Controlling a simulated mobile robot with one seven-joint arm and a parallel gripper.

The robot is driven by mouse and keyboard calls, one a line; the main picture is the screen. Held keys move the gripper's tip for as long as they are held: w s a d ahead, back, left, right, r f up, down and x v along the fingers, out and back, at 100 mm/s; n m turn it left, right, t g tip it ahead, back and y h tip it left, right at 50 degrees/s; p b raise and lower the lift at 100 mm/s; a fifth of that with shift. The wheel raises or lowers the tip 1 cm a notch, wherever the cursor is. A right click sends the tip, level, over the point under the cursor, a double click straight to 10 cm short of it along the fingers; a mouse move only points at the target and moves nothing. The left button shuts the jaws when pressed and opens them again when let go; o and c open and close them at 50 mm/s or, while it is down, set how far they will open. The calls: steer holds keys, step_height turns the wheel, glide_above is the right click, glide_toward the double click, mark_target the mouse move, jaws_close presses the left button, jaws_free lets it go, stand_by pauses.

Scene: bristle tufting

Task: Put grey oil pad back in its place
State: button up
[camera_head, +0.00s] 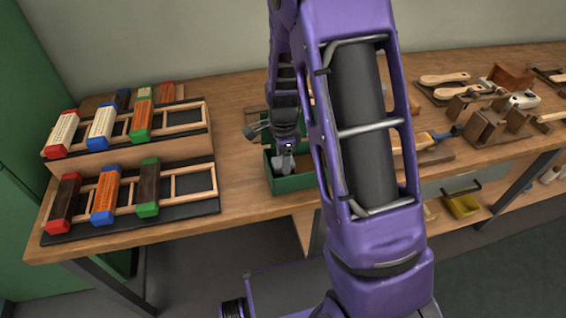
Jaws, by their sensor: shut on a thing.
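My gripper (285,150) points down over the open green box (291,185) near the middle of the bench. It is shut on a small grey thing (282,163), which looks like the grey oil pad. The pad shows only as a small grey patch at the fingertips, inside or just above the box. I cannot tell whether it touches the box floor. My purple arm hides the bench right of the box.
Left on the wooden bench (235,181) stand two tiers of black racks (190,186) with red, blue and green-ended blocks. Right are wooden brushes (444,79), wooden blocks and tools. A yellow bin (463,205) sits on the lower shelf. Bare bench lies between racks and box.

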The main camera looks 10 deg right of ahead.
steer(key=shift+f, duration=0.25)
steer(key=o, duration=1.4)
steer(key=shift+o, duration=0.6)
steer(key=shift+r+p, duration=2.4)
steer(key=shift+r, duration=2.15)
